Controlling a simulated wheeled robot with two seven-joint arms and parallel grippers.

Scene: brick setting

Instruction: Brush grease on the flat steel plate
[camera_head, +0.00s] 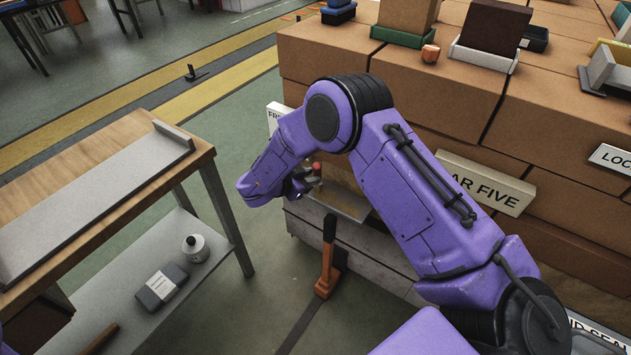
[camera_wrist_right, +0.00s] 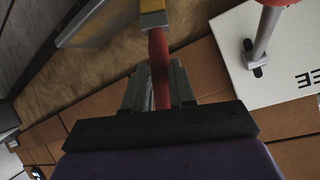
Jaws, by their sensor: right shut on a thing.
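My right gripper (camera_head: 300,187) is low beside the brick-brown block wall, its fingers partly hidden by my forearm. A long grey metal plate with a raised end (camera_head: 90,205) lies on the wooden bench at left. My left gripper is not in view.
An orange-based upright post (camera_head: 327,282) stands on the floor below the gripper. In the wrist view, a red knob on a metal stem (camera_wrist_right: 265,32) is at right.

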